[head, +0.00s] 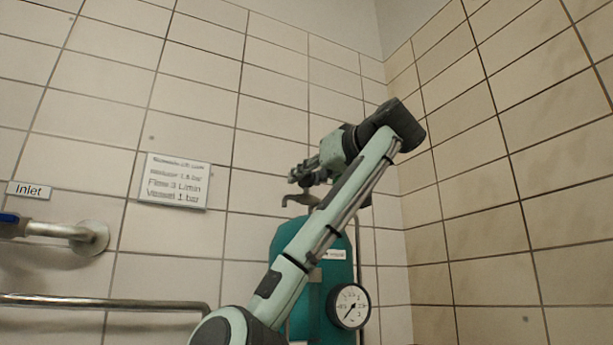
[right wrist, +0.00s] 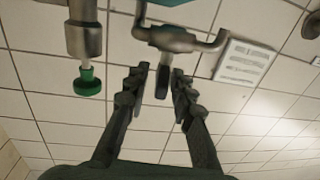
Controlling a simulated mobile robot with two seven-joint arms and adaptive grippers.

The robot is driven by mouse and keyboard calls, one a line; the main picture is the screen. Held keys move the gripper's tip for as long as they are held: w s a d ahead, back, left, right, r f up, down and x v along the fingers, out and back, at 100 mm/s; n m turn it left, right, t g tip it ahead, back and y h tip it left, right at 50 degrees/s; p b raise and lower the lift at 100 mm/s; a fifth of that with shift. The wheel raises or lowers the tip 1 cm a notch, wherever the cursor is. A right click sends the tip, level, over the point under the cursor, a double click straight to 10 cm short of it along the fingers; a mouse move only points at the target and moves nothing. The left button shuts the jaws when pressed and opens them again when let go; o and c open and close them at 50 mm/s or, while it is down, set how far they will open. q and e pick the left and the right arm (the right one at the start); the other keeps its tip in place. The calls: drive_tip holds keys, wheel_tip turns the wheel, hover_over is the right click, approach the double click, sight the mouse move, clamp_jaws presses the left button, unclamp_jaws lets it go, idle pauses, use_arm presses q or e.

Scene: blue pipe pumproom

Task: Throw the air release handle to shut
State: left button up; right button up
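The teal vessel (head: 338,268) stands against the tiled wall, partly hidden behind my right arm. A metal fitting (head: 300,199) tops it. In the right wrist view this fitting (right wrist: 180,40) has two side arms. A short dark lever (right wrist: 163,80), which looks like the air release handle, sticks out from it. My right gripper (head: 306,173) is at the fitting, above the vessel. In the right wrist view its fingers (right wrist: 159,74) are open on either side of the lever, with gaps visible on both sides. Contact cannot be told. My left gripper is out of view.
A metal fitting with a green knob (right wrist: 87,82) is left of the fingers in the right wrist view. A pressure gauge (head: 349,306) is at the vessel's lower right. A notice (head: 175,181), an inlet pipe (head: 60,230) and a horizontal rail (head: 100,301) are at left.

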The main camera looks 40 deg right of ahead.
clamp_jaws()
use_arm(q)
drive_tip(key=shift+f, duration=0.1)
use_arm(e)
drive_tip(key=shift+f+m+h+b, duration=0.15)
drive_tip(key=shift+m+h+b, duration=0.25)
drive_tip(key=shift+h, duration=0.2)
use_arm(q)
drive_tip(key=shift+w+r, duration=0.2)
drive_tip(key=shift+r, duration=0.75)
use_arm(e)
drive_tip(key=shift+r+m+g+h, duration=0.2)
drive_tip(key=shift+m+g+h, duration=0.15)
drive_tip(key=shift+h, duration=0.25)
drive_tip(key=shift+o, duration=1.4)
unclamp_jaws()
drive_tip(key=shift+s, duration=0.1)
